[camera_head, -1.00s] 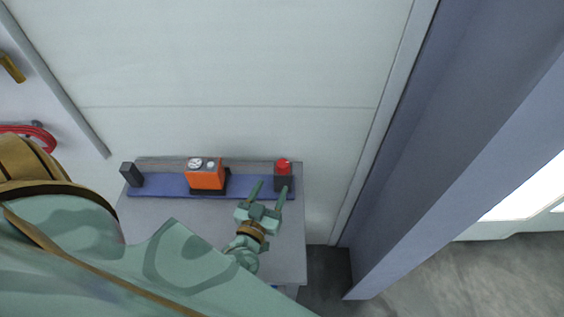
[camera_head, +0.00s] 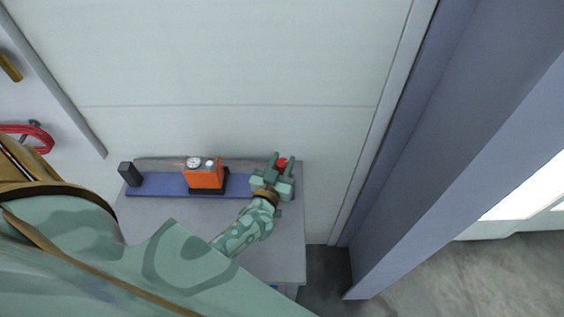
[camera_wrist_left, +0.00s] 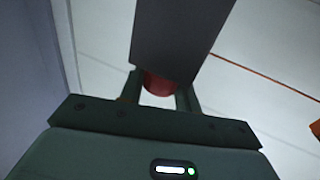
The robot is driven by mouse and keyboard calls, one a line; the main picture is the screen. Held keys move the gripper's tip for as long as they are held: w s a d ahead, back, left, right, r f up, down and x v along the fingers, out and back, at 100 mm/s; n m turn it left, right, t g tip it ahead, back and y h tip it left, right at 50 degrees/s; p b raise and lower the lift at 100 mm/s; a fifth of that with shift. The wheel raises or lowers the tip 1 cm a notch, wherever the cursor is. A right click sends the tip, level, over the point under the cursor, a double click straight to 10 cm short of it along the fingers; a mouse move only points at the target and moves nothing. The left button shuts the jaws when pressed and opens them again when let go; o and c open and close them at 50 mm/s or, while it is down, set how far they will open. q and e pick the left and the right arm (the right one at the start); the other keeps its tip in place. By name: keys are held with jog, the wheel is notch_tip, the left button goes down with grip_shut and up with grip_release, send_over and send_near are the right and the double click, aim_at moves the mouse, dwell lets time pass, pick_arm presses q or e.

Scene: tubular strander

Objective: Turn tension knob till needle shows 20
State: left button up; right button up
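The red knob (camera_head: 281,163) sits on a dark post at the right end of the blue base strip. My left gripper (camera_head: 281,165) is at it, with one finger on each side. In the left wrist view the red knob (camera_wrist_left: 159,84) fills the space between the fingers, below the dark post (camera_wrist_left: 180,40) that covers part of the view. The fingers look closed on it. The orange box (camera_head: 205,178) carries a white round dial (camera_head: 194,162) and a smaller pale round part (camera_head: 210,163). The needle's reading is too small to tell. My right gripper is out of view.
A dark block (camera_head: 130,174) stands at the left end of the blue strip (camera_head: 160,186). The grey table (camera_head: 170,215) is clear in front. A pale wall (camera_head: 240,70) rises behind, and a blue-grey pillar (camera_head: 450,130) stands to the right.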

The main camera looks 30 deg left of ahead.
pick_arm(q)
jog(key=shift+a+m+h, duration=0.1)
jog(key=shift+m+h, duration=1.1)
jog(key=shift+h, duration=0.8)
jog(key=shift+m+h+b, duration=0.3)
jog(key=o, duration=0.9)
jog(key=shift+o, duration=0.2)
jog(key=s, duration=1.6)
jog(key=shift+s+a, duration=0.15)
jog(key=shift+a, duration=0.05)
jog(key=shift+p, duration=0.3)
